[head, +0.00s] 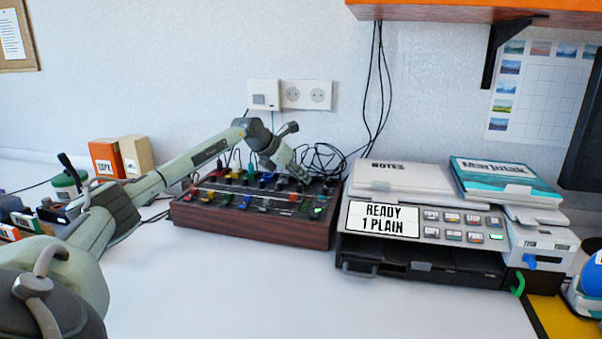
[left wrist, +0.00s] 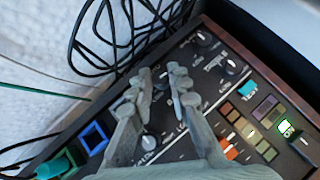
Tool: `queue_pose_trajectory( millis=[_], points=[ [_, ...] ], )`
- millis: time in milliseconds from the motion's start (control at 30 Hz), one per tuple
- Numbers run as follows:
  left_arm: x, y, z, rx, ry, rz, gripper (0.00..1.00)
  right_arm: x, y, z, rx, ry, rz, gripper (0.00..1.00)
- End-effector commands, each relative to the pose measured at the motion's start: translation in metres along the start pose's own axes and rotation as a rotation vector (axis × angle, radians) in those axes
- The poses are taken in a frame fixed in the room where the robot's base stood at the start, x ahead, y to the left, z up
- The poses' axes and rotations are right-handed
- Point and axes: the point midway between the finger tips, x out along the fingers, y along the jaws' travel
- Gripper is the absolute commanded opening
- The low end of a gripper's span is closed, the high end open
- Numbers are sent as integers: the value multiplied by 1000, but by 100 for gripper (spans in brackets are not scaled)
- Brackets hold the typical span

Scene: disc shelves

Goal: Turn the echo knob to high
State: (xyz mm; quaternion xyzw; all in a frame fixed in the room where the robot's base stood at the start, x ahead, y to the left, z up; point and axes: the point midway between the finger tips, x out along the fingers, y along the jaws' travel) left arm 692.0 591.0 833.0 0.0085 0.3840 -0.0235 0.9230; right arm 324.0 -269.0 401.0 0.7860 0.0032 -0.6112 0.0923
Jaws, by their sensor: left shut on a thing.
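The wood-sided mixer panel (head: 250,229) stands on the table against the wall, with several knobs, sliders and plugged cables on top. My left gripper (head: 303,181) reaches down onto its back right part. In the left wrist view, my left gripper (left wrist: 165,82) is shut on a small knob, mostly hidden between the fingertips. Other dark knobs with pale pointers show nearby: one to the upper right (left wrist: 203,39), one farther right (left wrist: 233,60) and one below the fingers (left wrist: 149,142). Their labels are too small to read, so I cannot tell the echo knob by name. My right gripper is not in view.
Loose black cables (head: 322,157) lie behind the mixer. A printer with a "READY 1 PLAIN" display (head: 383,220) stands close on its right. An orange box (head: 106,158) and a tan box (head: 137,155) stand at the left. The table front (head: 230,295) is clear.

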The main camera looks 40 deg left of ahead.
Motion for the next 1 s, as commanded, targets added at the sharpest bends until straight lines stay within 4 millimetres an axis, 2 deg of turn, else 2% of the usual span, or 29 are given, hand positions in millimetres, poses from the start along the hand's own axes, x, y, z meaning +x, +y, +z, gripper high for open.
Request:
queue_pose_trajectory(
  millis=[200, 467, 500, 633, 667, 1000],
  points=[
    [0, 0, 0, 50, -3, -49, 0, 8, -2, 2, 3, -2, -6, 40],
    [0, 0, 0, 52, -3, -50, 0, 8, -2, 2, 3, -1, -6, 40],
    [0, 0, 0, 52, -3, -50, 20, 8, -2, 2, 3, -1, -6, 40],
    [0, 0, 0, 52, -3, -49, 36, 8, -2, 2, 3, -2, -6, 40],
    [0, 0, 0, 52, -3, -49, 38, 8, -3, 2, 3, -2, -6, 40],
    [0, 1, 0, 52, -3, -48, 38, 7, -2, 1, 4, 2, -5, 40]
  ],
)
